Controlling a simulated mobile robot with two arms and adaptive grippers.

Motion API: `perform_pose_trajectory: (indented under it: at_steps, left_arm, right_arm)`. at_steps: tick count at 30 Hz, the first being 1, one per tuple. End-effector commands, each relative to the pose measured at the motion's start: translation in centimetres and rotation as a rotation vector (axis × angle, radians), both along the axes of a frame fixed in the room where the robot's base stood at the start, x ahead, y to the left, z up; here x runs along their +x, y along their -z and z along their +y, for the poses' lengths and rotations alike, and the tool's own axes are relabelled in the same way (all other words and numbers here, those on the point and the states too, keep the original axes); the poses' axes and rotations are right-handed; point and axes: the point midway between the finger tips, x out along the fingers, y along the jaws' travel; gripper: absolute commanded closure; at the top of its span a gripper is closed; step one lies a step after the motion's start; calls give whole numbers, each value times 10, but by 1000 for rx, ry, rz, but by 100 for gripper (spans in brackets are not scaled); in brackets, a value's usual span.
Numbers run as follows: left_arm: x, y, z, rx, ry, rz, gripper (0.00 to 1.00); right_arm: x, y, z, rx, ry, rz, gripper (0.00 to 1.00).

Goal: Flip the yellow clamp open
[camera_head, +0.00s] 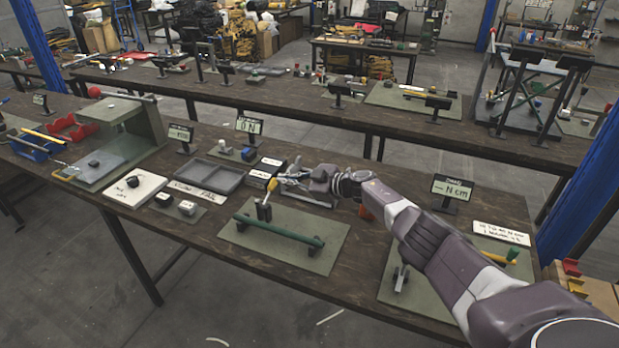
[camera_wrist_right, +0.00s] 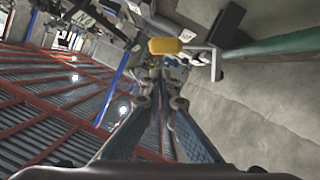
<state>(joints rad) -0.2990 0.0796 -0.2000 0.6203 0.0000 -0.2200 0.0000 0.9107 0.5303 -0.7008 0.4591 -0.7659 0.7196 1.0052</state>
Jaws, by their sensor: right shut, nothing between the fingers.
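The yellow clamp handle (camera_head: 270,186) tops a dark upright clamp at the left part of a grey-green plate (camera_head: 320,262). In the right wrist view the yellow handle (camera_wrist_right: 166,46) lies just beyond my fingertips, with a metal bracket to its right. My right gripper (camera_head: 281,181) reaches in from the right, beside and slightly behind the handle. In the wrist view its fingers (camera_wrist_right: 160,78) are together, with nothing seen between them. I cannot tell whether the fingertips touch the handle. My left gripper is not in view.
A green bar (camera_head: 280,229) lies along the plate in front of the clamp. Another display (camera_head: 453,188) stands at the right. The plate's front is clear.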

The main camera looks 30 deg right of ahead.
Motion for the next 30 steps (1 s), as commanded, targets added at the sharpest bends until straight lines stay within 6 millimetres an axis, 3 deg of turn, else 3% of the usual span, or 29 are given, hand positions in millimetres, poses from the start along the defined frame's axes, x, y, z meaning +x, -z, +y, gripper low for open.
perform_pose_trajectory:
  at_steps: [5,18,30]
  left_arm:
    - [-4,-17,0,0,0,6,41]
    - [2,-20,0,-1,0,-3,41]
    - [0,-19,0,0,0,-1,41]
  right_arm:
    - [-24,-7,-14,-5,-1,3,100]
    - [-72,-19,-42,-4,-1,3,100]
    - [-83,-24,-47,-1,0,2,100]
